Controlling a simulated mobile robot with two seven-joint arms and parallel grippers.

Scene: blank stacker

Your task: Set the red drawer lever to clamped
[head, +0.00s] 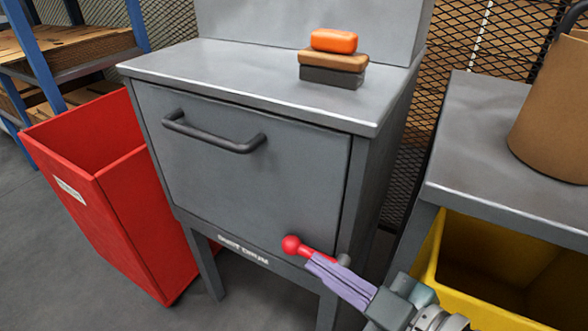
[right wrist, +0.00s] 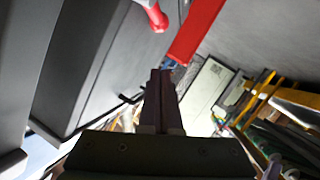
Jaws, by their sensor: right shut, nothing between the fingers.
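The red lever (head: 295,245) has a round knob and sits low on the front of the grey drawer cabinet (head: 235,175), near its lower right corner. My right gripper (head: 312,262) comes in from the lower right with its purple-grey fingers closed. Its tips overlap the lever's shaft in the head view; I cannot tell whether they touch it. In the right wrist view the closed fingers (right wrist: 160,75) are empty, and the red lever (right wrist: 155,16) shows at the top, apart from the tips. My left gripper is not in view.
A red bin (head: 130,210) stands left of the cabinet. Stacked blocks, the top one orange (head: 334,40), lie on the cabinet top. At right, a grey table (head: 480,125) holds a brown container (head: 555,100), with a yellow bin (head: 450,255) beneath. The cabinet has a dark drawer handle (head: 215,137).

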